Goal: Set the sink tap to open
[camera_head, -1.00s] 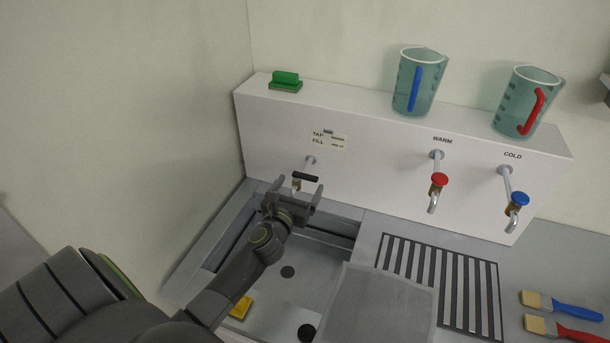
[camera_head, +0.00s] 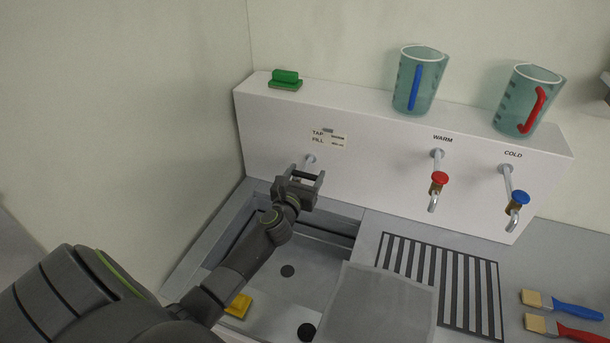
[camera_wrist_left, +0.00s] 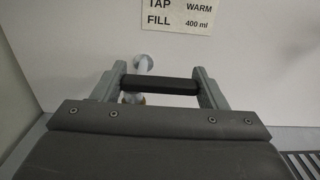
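The sink tap (camera_head: 309,160) comes out of the white panel under the TAP FILL label. Its pipe also shows in the left wrist view (camera_wrist_left: 144,65), behind the gripper. Its black bar handle (camera_wrist_left: 160,86) lies level between the fingers of my left gripper (camera_head: 305,177). In the left wrist view both ends of the handle meet the inner faces of the fingers (camera_wrist_left: 160,84), so the gripper looks shut on it lengthwise. The tap's spout is mostly hidden by the gripper. My right gripper is in no view.
The sink basin (camera_head: 315,260) lies below, with a yellow sponge (camera_head: 239,306). The warm tap (camera_head: 438,180) and cold tap (camera_head: 520,199) are to the right. Brushes (camera_head: 562,307) lie at right.

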